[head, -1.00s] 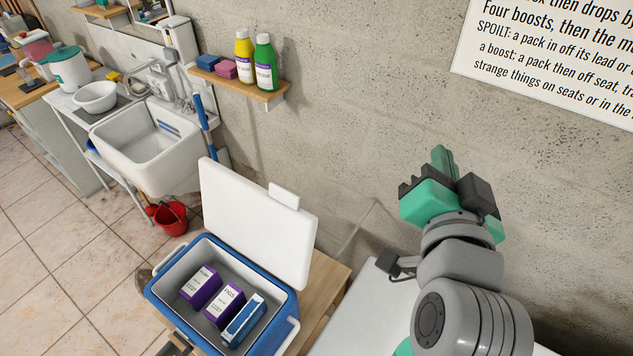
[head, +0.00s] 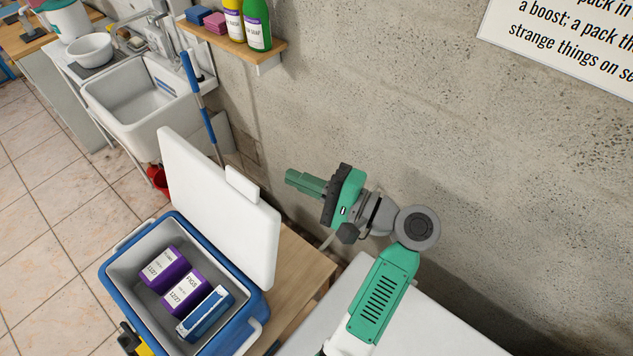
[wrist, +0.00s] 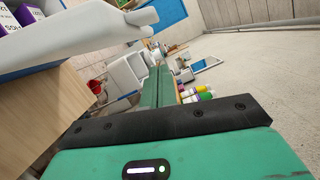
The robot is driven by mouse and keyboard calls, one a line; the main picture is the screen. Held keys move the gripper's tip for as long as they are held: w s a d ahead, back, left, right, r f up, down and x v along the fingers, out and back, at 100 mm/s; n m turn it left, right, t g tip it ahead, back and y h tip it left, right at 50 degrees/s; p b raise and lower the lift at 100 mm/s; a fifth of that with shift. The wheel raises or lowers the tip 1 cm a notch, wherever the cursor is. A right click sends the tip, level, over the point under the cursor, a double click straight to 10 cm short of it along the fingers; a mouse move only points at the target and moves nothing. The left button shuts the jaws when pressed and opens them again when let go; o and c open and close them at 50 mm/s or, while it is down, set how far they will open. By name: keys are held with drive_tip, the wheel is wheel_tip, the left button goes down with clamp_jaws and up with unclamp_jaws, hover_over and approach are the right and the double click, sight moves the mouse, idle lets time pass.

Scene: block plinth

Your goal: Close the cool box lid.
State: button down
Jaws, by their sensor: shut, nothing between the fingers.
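The cool box (head: 232,338) is blue with a pale inside and stands at the lower left of the head view. Its white lid (head: 220,210) stands open, tilted up along the wall side, with a white block-like latch on its upper edge. Inside lie two purple packs (head: 165,268) and a blue-and-white pack (head: 206,313). My gripper (head: 290,178) is shut and empty, to the right of and behind the lid, apart from it, pointing left. In the wrist view the closed green fingers (wrist: 157,85) point ahead, and part of the lid (wrist: 80,35) shows at upper left.
A wooden surface (head: 305,268) lies beside the box, with a white surface (head: 430,325) to its right. The concrete wall (head: 400,110) runs behind my arm. A sink (head: 140,105), a blue-handled pole (head: 205,120) and a shelf with bottles (head: 235,42) stand farther left.

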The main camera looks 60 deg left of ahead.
drive_tip(key=s+a+r+p, duration=0.1)
drive_tip(key=s+a, duration=0.1)
drive_tip(key=s, duration=0.3)
drive_tip(key=shift+s+a+p, duration=0.15)
drive_tip(key=shift+s+p, duration=0.15)
drive_tip(key=shift+p, duration=0.1)
drive_tip(key=shift+r, duration=0.1)
